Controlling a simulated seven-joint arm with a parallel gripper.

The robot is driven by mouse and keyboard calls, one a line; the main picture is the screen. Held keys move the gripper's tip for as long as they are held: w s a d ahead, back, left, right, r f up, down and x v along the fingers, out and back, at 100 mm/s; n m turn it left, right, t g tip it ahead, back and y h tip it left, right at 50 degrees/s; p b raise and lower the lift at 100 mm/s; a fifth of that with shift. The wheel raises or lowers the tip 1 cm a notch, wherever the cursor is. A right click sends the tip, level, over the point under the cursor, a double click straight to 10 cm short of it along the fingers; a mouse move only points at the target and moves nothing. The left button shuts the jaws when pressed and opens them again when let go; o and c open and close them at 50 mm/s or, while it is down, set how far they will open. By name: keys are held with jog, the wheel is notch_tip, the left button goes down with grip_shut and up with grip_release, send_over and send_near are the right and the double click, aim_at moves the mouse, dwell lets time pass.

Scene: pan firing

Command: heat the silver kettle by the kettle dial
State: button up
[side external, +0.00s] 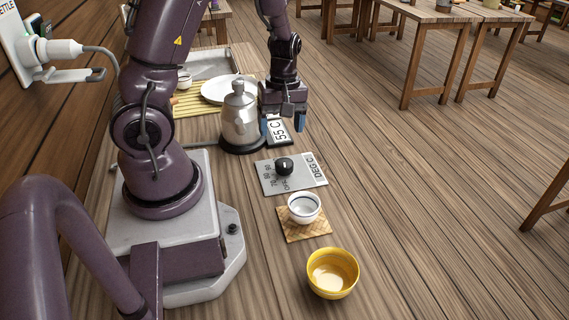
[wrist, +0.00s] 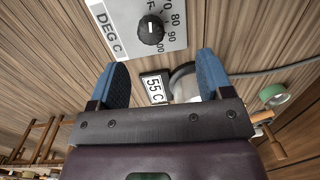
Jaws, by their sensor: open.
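The silver kettle (side external: 239,122) stands upright on a dark round base (side external: 243,146) beside my arm. A small display reading 55 C (side external: 279,132) sits at its base and also shows in the wrist view (wrist: 155,88). The kettle dial is a black knob (side external: 284,166) on a grey plate (side external: 306,180) marked DEG C. In the wrist view the knob (wrist: 151,30) is ahead of my fingers, with numbers up to 100 around it. My gripper (side external: 283,126) is open and empty, pointing down near the display, apart from the knob. In the wrist view the kettle is mostly hidden.
A white cup (side external: 303,206) stands on a woven coaster (side external: 318,229) in front of the dial plate, with a yellow bowl (side external: 333,272) nearer. A white plate (side external: 222,90) and a metal tray (side external: 215,62) lie behind the kettle. A cable runs from the base.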

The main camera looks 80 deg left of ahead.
aim_at(284, 162)
jog(key=f+n, duration=0.1)
jog(key=f, duration=0.3)
jog(key=a+f+n, duration=0.1)
jog(key=f, duration=0.3)
jog(key=w+f+n, duration=0.1)
jog(key=f, duration=0.4)
jog(key=shift+w+a+t+y, duration=0.1)
jog(key=shift+a+t+y, duration=0.2)
jog(key=shift+t, duration=0.1)
jog(key=c, duration=0.9)
